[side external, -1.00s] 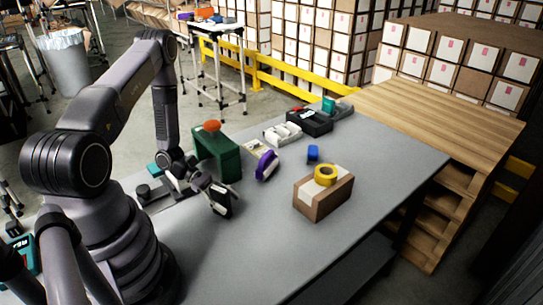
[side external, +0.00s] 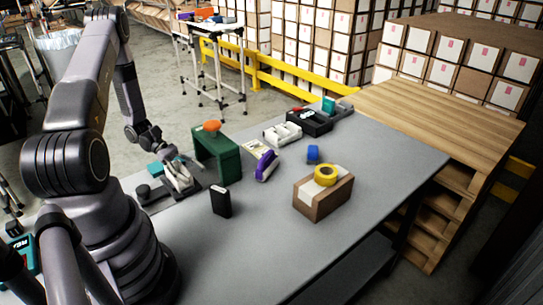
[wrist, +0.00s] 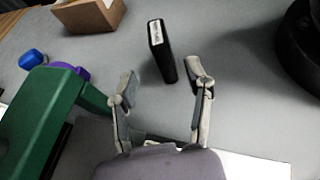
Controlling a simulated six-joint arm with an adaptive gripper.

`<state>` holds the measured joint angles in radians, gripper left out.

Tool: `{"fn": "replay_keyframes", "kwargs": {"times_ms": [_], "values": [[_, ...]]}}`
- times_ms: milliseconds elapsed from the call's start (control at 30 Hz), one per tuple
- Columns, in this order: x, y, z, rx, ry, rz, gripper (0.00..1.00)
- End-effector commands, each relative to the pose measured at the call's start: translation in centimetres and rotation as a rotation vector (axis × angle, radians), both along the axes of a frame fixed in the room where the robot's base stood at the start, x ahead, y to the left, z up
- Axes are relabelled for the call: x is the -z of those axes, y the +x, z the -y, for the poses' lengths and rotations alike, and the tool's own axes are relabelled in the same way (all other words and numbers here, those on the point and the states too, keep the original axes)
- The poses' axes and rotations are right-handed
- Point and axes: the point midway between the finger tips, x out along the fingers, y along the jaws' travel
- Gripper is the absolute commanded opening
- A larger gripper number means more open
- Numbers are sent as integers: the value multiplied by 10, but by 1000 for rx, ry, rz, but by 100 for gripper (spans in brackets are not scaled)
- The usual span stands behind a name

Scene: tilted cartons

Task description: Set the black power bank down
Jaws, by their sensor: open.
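The black power bank (side external: 221,201) stands upright on the grey table, in front of the green box. It also shows in the wrist view (wrist: 163,52), with a white label on its narrow edge. My gripper (side external: 187,180) is open and empty, to the left of the power bank and apart from it in the side view. In the wrist view my gripper (wrist: 163,85) has its two fingers spread, with the power bank beyond the fingertips.
A green box (side external: 217,160) with an orange thing on top stands close beside my gripper. A carton with yellow tape (side external: 322,197) stands to the right. A purple object (side external: 266,166) and a blue object (side external: 313,154) lie behind. The front middle of the grey table (side external: 290,240) is clear.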

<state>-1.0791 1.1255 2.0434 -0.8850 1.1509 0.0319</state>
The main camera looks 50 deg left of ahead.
Motion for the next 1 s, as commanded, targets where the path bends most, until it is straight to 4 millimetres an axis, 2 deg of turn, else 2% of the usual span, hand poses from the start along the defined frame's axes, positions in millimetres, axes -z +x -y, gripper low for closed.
{"fn": "replay_keyframes", "kwargs": {"times_ms": [67, 167, 300, 433, 567, 700, 800, 1000], "values": [[-16, 5, 1, 61, 49, 20, 51], [-51, 14, 9, 204, 159, 67, 51], [-116, 23, 35, 481, 378, 173, 51], [-171, 20, 65, 731, 590, 291, 51], [-219, 6, 96, 955, 809, 430, 51], [-263, -19, 123, 1162, 1048, 607, 51], [-287, -40, 138, 1277, 1217, 743, 51], [-315, -73, 150, 1396, 1470, 966, 51]]}}
